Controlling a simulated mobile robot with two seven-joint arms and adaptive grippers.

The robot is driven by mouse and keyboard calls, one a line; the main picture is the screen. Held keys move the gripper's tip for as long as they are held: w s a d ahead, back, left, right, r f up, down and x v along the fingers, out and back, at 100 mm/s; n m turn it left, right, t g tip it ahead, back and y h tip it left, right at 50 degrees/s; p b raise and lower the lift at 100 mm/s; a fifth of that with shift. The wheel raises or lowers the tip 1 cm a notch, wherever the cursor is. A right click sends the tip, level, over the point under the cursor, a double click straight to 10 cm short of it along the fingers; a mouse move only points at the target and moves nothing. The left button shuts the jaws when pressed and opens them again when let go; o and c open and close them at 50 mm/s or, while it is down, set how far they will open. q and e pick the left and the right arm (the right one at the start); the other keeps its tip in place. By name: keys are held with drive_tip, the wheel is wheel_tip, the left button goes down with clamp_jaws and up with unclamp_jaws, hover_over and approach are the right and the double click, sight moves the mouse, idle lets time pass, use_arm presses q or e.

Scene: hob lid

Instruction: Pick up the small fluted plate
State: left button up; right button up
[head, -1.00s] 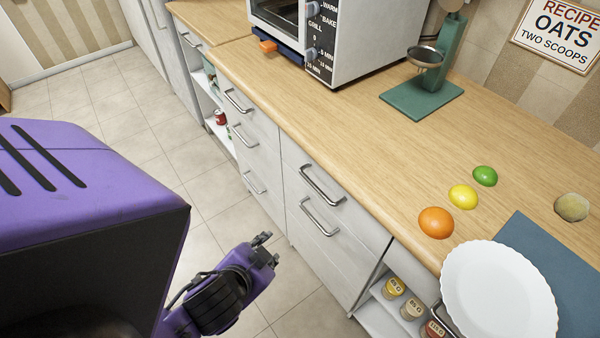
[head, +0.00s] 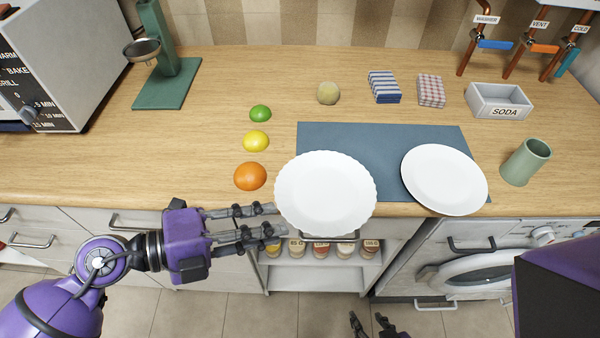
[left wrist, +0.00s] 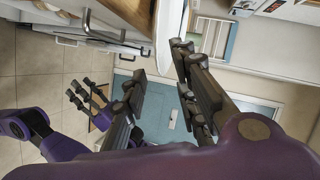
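The fluted plate (head: 325,192) is white with a scalloped rim. It lies on the counter, partly over the blue-grey mat, and its near rim sticks out past the counter's front edge. My left gripper (head: 282,220) is open, its fingertips right at the plate's left rim; I cannot tell whether they touch it. In the left wrist view the plate (left wrist: 166,35) shows nearly edge-on beyond the parted fingers. My right gripper (head: 372,325) is low at the bottom of the head view, fingers apart and empty.
A smooth white plate (head: 444,180) lies to the right on the mat (head: 385,140). An orange (head: 250,176), a lemon (head: 256,141) and a lime (head: 260,113) lie left of the fluted plate. Jars (head: 320,249) fill the shelf below.

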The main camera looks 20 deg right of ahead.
sight(301, 229)
use_arm(q)
drive_tip(key=x, duration=0.5)
drive_tip(key=s+p+x, duration=0.1)
drive_tip(key=x, duration=0.1)
drive_tip(key=shift+d+f, duration=0.15)
drive_tip(key=shift+d, duration=0.3)
drive_tip(key=shift+c, duration=0.3)
clamp_jaws()
